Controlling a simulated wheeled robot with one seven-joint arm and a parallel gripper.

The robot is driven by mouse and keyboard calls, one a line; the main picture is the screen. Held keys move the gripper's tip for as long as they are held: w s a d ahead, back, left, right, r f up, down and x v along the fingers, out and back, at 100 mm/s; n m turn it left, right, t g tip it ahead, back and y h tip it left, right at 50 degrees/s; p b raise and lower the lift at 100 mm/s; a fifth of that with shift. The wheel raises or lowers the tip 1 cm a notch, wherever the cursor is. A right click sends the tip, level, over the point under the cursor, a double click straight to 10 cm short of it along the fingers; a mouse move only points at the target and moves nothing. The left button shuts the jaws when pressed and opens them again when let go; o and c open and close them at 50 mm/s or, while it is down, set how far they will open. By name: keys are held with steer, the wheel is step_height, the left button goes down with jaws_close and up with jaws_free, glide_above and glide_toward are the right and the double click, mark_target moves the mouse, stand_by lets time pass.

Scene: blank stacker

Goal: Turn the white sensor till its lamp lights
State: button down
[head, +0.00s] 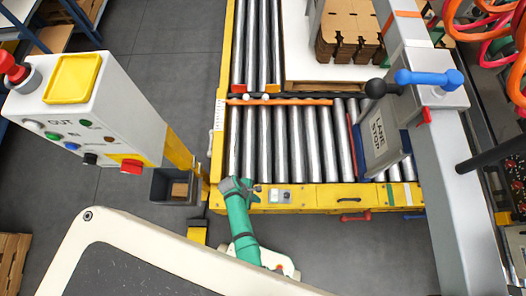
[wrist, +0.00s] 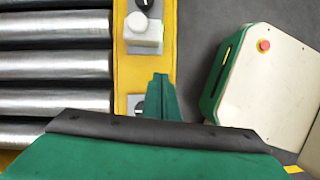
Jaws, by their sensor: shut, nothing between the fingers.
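The white sensor (wrist: 148,38) shows in the wrist view as a small block with a round white cap, on the yellow rail of the conveyor. It is very small in the head view (head: 274,197), just right of my gripper. I see no lit lamp on it. My gripper (wrist: 161,80) has its green fingers together and empty. Its tips point toward the sensor, seemingly a short gap away, over the rail. In the head view my gripper (head: 236,186) is at the rail's left end.
A black knob (wrist: 145,4) sits beside the sensor on a grey plate. Metal rollers (wrist: 55,65) run along one side of the yellow rail (wrist: 129,72). A control box (head: 95,110) on a yellow post stands left. A grey lane-stop unit (head: 382,135) stands right.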

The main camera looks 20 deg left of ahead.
steer(key=v, duration=0.9)
steer(key=shift+r, duration=0.45)
